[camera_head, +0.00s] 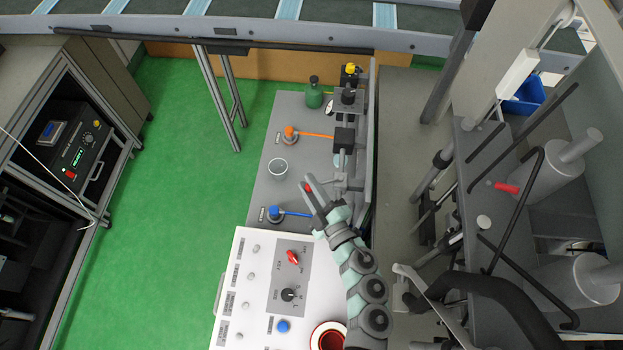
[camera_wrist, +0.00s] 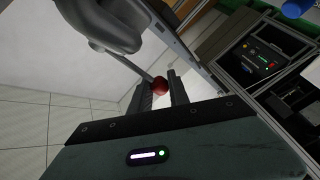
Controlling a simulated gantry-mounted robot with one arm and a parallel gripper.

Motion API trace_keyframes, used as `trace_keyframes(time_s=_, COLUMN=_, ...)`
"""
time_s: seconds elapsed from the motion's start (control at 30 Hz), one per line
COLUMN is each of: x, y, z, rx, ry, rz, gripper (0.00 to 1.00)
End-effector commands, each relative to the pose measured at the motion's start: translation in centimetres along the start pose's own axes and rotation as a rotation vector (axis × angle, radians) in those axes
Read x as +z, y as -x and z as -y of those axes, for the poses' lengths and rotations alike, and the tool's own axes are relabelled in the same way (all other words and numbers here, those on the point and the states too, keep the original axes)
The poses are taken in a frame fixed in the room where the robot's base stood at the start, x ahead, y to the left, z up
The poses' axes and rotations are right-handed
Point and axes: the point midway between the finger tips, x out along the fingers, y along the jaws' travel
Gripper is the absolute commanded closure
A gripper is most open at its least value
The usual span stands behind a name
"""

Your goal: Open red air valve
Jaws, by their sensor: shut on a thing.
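The red air valve shows as a small round red knob (camera_head: 308,187) at the right side of the grey table in the head view. In the wrist view the red knob (camera_wrist: 160,87) is a ball at the end of a thin grey rod. My gripper (camera_head: 313,191) reaches it from below in the head view. My gripper also shows in the wrist view (camera_wrist: 162,91), with its two dark fingers on either side of the knob, shut on it. The valve's body is mostly hidden.
A white control panel (camera_head: 253,305) stands in front. Machine parts crowd the right.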

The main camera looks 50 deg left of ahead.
Motion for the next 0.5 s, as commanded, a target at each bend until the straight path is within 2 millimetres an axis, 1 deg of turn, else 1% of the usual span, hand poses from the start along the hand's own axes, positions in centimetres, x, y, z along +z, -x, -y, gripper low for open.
trace_keyframes(time_s=0.1, x=0.3, y=0.7, z=0.2, rx=-0.043, ry=0.001, rz=-0.057, gripper=1.00)
trace_keyframes(time_s=0.23, x=0.1, y=1.2, z=0.1, rx=-0.079, ry=0.001, rz=-0.118, gripper=1.00)
trace_keyframes(time_s=0.5, x=-0.1, y=1.8, z=0.1, rx=-0.122, ry=-0.001, rz=-0.181, gripper=1.00)
